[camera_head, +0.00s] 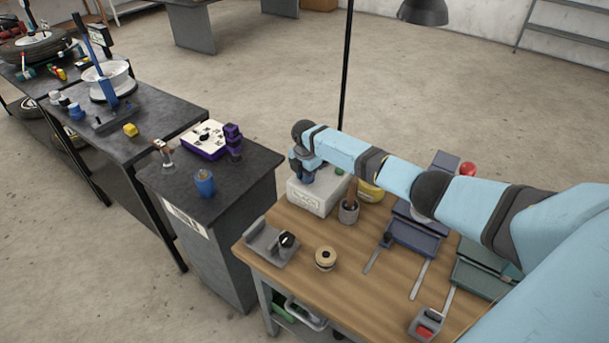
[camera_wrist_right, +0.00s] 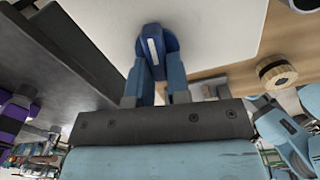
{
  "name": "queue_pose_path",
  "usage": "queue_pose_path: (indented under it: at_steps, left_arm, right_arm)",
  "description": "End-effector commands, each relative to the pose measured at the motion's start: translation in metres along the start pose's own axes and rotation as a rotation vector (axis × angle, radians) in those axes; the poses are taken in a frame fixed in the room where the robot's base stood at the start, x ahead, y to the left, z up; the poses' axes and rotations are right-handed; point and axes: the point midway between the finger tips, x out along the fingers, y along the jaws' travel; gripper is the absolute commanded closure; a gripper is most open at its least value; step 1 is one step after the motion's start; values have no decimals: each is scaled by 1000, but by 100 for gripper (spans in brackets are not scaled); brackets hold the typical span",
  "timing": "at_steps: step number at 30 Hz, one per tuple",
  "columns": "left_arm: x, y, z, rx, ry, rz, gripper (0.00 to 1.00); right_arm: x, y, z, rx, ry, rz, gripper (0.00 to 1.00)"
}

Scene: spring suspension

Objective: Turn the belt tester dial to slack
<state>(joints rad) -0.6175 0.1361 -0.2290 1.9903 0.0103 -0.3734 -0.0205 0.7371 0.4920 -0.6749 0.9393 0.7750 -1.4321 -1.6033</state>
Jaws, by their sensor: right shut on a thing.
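The belt tester, a pale grey box (camera_head: 318,196) with a label on its front, stands at the back left corner of the wooden workbench (camera_head: 315,285). Its pale face (camera_wrist_right: 225,28) fills the upper middle of the right wrist view. A blue dial (camera_wrist_right: 152,45) with a white pointer mark sits on that face. My right gripper (camera_head: 302,172) is at the tester's top and hides the dial in the head view. In the wrist view its two fingers (camera_wrist_right: 153,80) are closed on the dial's sides. The white mark runs nearly along the fingers. Slack marking cannot be read. My left gripper is not visible.
A grey fixture with a black knob (camera_head: 272,243) and a round tan part (camera_head: 325,258) are in front. A dark cabinet (camera_head: 235,185) stands left.

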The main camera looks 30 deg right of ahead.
Motion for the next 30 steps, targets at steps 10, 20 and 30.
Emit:
queue_pose_path:
  at_steps: [10, 20, 30]
  left_arm:
    - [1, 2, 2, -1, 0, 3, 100]
    - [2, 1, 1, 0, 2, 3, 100]
    - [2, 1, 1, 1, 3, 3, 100]
  right_arm:
    - [0, -2, 0, -167, 0, 0, 100]
    - [0, -3, 0, -209, 0, 0, 100]
    - [0, -3, 0, -209, 0, 0, 72]
